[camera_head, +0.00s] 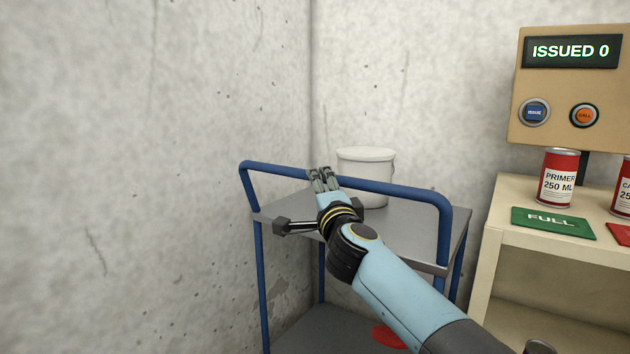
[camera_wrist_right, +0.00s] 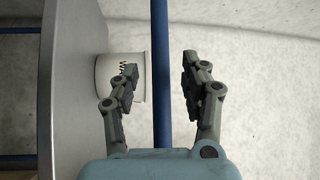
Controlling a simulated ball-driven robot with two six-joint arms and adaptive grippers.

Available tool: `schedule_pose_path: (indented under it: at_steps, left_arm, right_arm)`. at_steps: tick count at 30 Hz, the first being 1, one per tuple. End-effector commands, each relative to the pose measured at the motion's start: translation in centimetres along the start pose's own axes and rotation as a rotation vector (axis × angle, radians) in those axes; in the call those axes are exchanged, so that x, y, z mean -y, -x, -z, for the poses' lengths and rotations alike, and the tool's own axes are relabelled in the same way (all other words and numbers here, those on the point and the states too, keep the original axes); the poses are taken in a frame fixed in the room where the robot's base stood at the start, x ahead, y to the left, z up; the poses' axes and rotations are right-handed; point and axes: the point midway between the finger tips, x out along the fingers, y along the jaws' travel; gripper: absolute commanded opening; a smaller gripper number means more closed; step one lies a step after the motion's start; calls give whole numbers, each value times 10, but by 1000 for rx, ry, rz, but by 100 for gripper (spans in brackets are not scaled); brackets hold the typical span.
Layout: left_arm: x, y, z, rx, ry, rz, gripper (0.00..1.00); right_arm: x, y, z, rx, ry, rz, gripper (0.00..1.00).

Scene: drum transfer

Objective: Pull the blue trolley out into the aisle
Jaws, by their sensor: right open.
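The blue trolley (camera_head: 264,290) stands in the corner against the concrete walls, with grey shelves and a blue tubular push handle (camera_head: 280,168) across its near top side. My right gripper (camera_head: 322,178) reaches in from the lower right and is at the middle of this handle. In the right wrist view the blue bar (camera_wrist_right: 160,60) runs between the two fingers of my right gripper (camera_wrist_right: 158,78). The fingers are spread, with gaps to the bar on both sides. My left gripper is not in view.
A white bucket (camera_head: 372,160) stands on the trolley's top shelf. A red item (camera_head: 388,336) lies on its lower shelf. A beige bench (camera_head: 510,190) at the right holds a red primer can (camera_head: 559,178) and a green FULL mat (camera_head: 552,222); a panel (camera_head: 530,90) above reads ISSUED 0.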

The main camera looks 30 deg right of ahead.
Motion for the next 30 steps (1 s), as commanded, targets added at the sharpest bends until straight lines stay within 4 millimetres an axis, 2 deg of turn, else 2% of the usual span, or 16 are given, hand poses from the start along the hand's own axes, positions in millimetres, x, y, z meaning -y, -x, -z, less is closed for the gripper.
schedule_pose_path:
  at_steps: [3,9,14,21,30]
  left_arm:
    - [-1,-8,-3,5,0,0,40]
    - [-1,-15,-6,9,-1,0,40]
    - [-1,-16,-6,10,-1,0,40]
    - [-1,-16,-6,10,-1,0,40]
    - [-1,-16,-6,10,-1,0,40]
  right_arm:
    - [-2,-25,0,0,1,2,46]
    - [-2,-53,0,0,0,0,46]
    - [0,-61,0,1,1,1,46]
    - [0,-62,0,1,1,1,46]
    - [0,-61,0,1,1,0,6]
